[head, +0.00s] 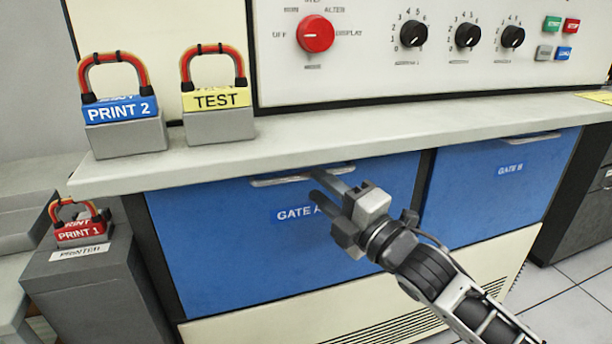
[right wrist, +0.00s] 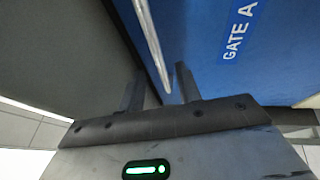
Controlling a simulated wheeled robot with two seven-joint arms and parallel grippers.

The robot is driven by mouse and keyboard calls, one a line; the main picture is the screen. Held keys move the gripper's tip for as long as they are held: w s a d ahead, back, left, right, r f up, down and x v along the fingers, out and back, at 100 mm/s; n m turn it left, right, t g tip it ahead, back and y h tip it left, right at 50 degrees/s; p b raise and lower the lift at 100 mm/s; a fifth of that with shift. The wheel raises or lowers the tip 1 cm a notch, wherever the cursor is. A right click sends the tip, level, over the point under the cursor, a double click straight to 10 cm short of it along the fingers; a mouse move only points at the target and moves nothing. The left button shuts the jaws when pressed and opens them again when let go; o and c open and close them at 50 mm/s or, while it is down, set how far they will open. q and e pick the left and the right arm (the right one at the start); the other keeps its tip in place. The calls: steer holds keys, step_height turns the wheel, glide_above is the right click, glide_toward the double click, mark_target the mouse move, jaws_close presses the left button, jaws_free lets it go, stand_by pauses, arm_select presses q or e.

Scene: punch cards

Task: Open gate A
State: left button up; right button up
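Gate A (head: 225,250) is a blue panel below the counter. It looks closed, and its label is partly covered by my right gripper. Its silver handle (head: 272,182) runs along the top edge, and it also shows in the right wrist view (right wrist: 150,40). My right gripper (head: 318,184) is at the right part of this handle. In the right wrist view its two fingers (right wrist: 160,85) are apart, with the handle's end lying between them in the picture. I cannot tell whether they touch it. My left gripper is not in view.
Gate B (head: 490,185), a similar blue panel, is to the right. The counter (head: 330,130) overhangs both gates. The PRINT 2 block (head: 125,135) and TEST block (head: 218,125) stand on it. The PRINT 1 block (head: 82,232) sits on a grey box at lower left.

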mark_target(306, 173)
steer(key=shift+x, duration=2.35)
jaws_close()
steer(key=shift+f, duration=0.1)
